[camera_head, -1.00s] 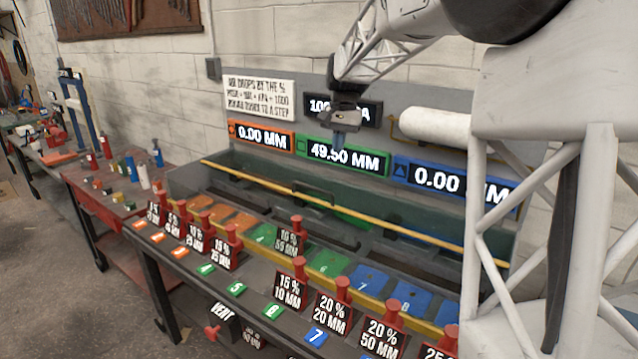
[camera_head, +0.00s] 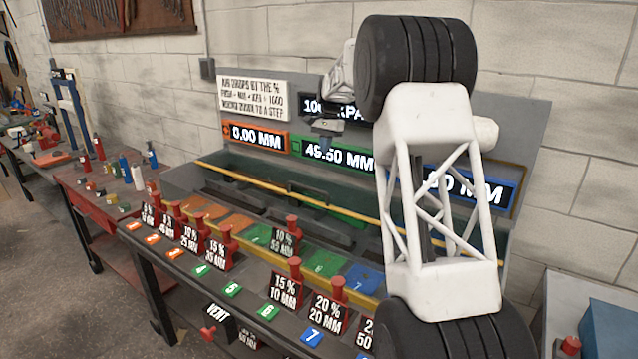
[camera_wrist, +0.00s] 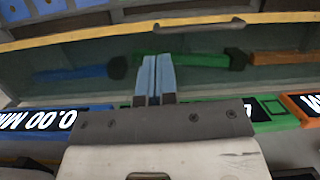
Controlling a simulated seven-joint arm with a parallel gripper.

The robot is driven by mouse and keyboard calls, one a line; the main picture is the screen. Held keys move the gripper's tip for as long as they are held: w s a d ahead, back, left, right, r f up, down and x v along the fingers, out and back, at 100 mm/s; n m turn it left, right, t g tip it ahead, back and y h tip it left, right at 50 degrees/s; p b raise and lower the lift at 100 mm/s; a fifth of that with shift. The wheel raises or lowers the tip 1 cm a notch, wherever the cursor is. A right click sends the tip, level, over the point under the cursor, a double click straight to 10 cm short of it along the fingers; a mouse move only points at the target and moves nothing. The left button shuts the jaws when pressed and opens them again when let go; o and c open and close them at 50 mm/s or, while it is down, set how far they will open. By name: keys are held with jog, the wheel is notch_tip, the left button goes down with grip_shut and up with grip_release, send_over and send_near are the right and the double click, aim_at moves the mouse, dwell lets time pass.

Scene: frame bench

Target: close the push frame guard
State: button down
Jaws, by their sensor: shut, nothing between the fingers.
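The frame guard is a clear panel with a yellow bar (camera_head: 260,184) along its front edge. It lies over the dark trough, and a dark handle shows near the middle of the bar; the handle also shows in the wrist view (camera_wrist: 200,22). My gripper (camera_head: 325,143) is shut and empty, in front of the green 49.50 MM display (camera_head: 345,157) at the back. In the wrist view, its blue fingers (camera_wrist: 156,62) are together and point toward the yellow bar, apart from it.
An orange 0.00 MM display (camera_head: 257,136) stands left of the green one, and a blue display (camera_head: 500,190) is partly hidden on the right. Several red-knobbed blocks (camera_head: 285,290) line the front of the bench.

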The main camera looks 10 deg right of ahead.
jog(key=w+d+f+m, duration=0.1)
jog(key=w+f, duration=0.5)
jog(key=w, duration=0.1)
jog(key=shift+w+d+g, duration=0.15)
jog(key=shift+w+g, duration=0.15)
jog(key=shift+w, duration=0.05)
jog(key=shift+f, duration=0.15)
send_over(319, 200)
jog(key=shift+f, duration=4.7)
jog(key=shift+s, duration=0.1)
jog(key=s+a, duration=1.5)
jog(key=shift+f, duration=0.2)
jog(key=v, duration=1)
jog(key=shift+r, duration=0.25)
